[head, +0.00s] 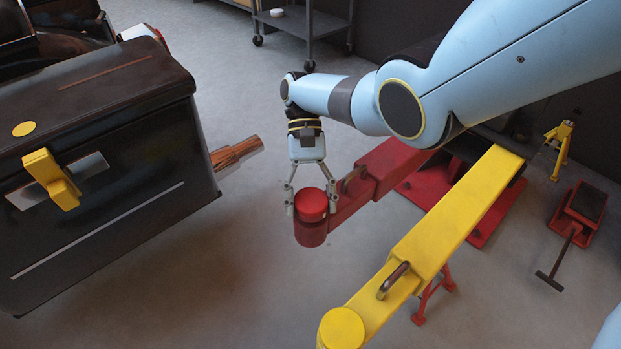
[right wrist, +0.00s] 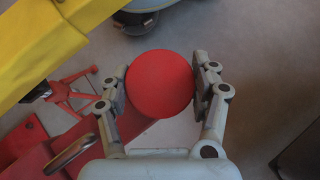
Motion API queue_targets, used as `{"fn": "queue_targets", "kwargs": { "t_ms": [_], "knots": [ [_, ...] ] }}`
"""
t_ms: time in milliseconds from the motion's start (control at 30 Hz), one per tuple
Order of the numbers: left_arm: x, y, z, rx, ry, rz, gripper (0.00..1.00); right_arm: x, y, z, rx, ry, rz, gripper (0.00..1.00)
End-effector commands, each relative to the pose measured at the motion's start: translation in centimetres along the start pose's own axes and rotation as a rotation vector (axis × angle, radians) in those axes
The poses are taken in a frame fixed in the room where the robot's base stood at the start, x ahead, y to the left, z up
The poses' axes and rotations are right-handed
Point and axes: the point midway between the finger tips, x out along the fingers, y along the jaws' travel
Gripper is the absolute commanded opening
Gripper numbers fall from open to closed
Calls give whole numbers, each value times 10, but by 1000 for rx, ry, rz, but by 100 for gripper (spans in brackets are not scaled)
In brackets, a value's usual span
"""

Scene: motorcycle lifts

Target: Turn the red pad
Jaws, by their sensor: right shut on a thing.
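The red pad (head: 311,204) is a round disc on top of a red cylinder at the end of a red lift arm (head: 394,162). My right gripper (head: 311,207) is around the pad from above, one finger on each side. In the right wrist view the red pad (right wrist: 160,84) sits between the two fingers, and my right gripper (right wrist: 161,88) is shut on it. The pad's marks, if any, are too plain to show how far it is turned. My left gripper is not in view.
A yellow lift arm (head: 460,210) with a yellow pad (head: 341,328) runs close on the right. A black case with a yellow latch (head: 52,180) stands at the left. A grey cart (head: 305,22) is at the back. Floor between case and red arm is clear.

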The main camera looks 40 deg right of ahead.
Motion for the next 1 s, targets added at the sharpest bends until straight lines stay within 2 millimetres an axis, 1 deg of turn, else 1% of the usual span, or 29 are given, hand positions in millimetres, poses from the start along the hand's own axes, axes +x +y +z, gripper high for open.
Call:
{"fn": "queue_targets", "kwargs": {
  "t_ms": [67,567,800,1000],
  "knots": [
    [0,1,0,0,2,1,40,4,0,-1,-49,-2,54,30],
    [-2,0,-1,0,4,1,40,3,0,-1,-369,2,372,31],
    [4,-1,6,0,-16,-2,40,3,0,0,-492,1,494,31],
    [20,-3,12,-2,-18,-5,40,3,0,0,-582,0,583,31]
  ]
}}
